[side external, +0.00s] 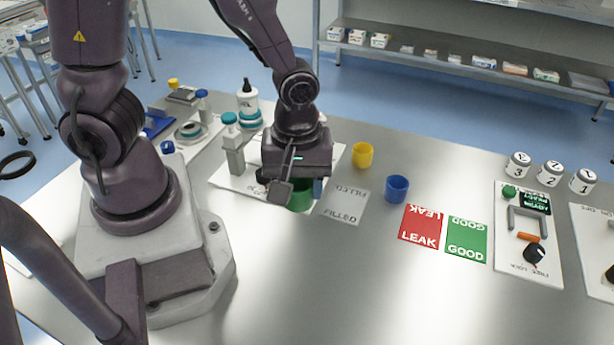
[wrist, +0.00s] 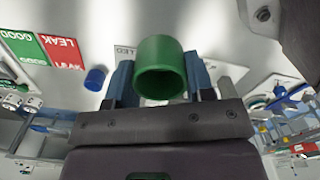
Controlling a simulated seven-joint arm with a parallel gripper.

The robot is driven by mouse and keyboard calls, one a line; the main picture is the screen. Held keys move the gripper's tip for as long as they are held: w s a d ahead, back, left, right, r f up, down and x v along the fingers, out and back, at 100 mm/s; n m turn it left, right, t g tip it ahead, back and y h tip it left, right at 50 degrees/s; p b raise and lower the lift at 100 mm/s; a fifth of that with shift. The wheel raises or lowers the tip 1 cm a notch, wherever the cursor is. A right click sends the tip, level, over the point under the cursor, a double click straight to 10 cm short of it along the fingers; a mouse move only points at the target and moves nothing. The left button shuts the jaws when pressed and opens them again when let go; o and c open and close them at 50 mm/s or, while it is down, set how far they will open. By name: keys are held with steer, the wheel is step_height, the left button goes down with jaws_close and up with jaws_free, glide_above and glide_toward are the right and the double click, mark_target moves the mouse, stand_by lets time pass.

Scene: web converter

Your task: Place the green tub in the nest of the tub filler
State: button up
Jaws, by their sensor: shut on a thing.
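My gripper (side external: 298,192) is shut on the green tub (side external: 301,202); in the wrist view the green tub (wrist: 160,68) sits between the two blue-grey fingers, its open mouth facing the camera. The tub filler (side external: 235,155) is a grey post with a teal-capped top on a white base plate. My gripper and the tub are just right of that post, over or near the plate's right part. The nest is hidden behind my gripper in the side view, and I cannot tell whether the tub touches it.
A white FILLED card (side external: 343,203) lies right of the tub. A yellow tub (side external: 362,155) and a blue tub (side external: 396,189) stand beyond it. Red LEAK (side external: 420,226) and green GOOD (side external: 466,238) cards and a control panel (side external: 528,233) lie farther right. The front table is clear.

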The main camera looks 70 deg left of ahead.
step_height(320, 180, up, 5)
steer(key=shift+f, duration=0.1)
steer(key=w+a+m, duration=0.2)
steer(key=a+m, duration=0.4)
steer(key=w+a+m, duration=0.2)
steer(key=a+m, duration=0.4)
steer(key=m, duration=0.1)
steer(key=w+a+m, duration=0.2)
steer(key=a+m, duration=0.3)
steer(key=m, duration=0.1)
steer(key=shift+w+a+f, duration=0.1)
steer(key=shift+w+a, duration=0.3)
steer(key=s+a+m, duration=0.1)
steer(key=a+m, duration=0.7)
step_height(320, 180, down, 12)
steer(key=shift+f, duration=2.2)
